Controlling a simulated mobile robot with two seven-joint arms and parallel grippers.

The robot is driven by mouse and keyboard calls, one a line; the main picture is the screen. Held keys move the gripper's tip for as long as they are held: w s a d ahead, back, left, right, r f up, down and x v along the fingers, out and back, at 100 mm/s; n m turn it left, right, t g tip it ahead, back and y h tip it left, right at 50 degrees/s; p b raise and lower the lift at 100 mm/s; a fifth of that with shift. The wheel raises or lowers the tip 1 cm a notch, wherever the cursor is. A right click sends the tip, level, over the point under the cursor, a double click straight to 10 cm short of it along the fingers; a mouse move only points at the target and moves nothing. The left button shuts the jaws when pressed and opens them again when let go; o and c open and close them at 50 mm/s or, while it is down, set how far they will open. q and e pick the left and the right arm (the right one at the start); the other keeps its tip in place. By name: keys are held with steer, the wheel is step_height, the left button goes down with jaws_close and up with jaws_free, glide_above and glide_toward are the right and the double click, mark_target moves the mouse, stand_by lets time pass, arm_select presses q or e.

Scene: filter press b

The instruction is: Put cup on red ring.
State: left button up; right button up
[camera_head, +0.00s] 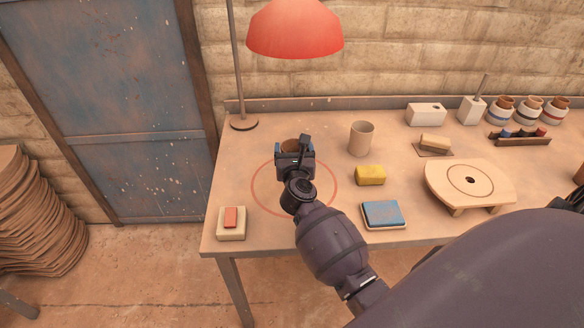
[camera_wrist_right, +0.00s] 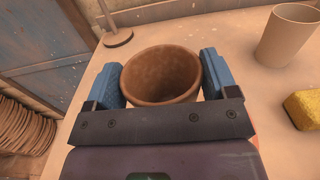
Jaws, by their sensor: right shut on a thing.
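The brown cup (camera_wrist_right: 162,75) is between the two blue fingers of my right gripper (camera_wrist_right: 163,85) in the right wrist view, open end toward the camera. In the head view the cup (camera_head: 289,145) shows only in part behind my right gripper (camera_head: 294,158), which is shut on it. The red ring (camera_head: 258,200) is a thin circle drawn on the table (camera_head: 222,190). My gripper and the cup are over the ring's upper part in the head view. I cannot tell whether the cup touches the table. My left gripper is not in view.
A beige cup (camera_head: 361,138) stands right of the ring, with a yellow sponge (camera_head: 370,175) and a blue pad (camera_head: 382,214) nearby. A block with a red top (camera_head: 231,222) sits at the front left. A red lamp (camera_head: 294,30) hangs above; its base (camera_head: 244,124) is behind.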

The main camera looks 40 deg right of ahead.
step_height(320, 180, down, 6)
steer(key=shift+r+b, duration=0.25)
steer(key=shift+b, duration=0.95)
steer(key=shift+f, duration=0.15)
steer(key=shift+r, duration=0.2)
steer(key=shift+f, duration=0.25)
steer(key=o, duration=0.9)
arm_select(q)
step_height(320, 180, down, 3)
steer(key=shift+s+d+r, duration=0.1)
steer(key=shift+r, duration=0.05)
arm_select(e)
steer(key=shift+r, duration=0.25)
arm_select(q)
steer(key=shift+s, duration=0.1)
arm_select(e)
steer(key=v, duration=1.2)
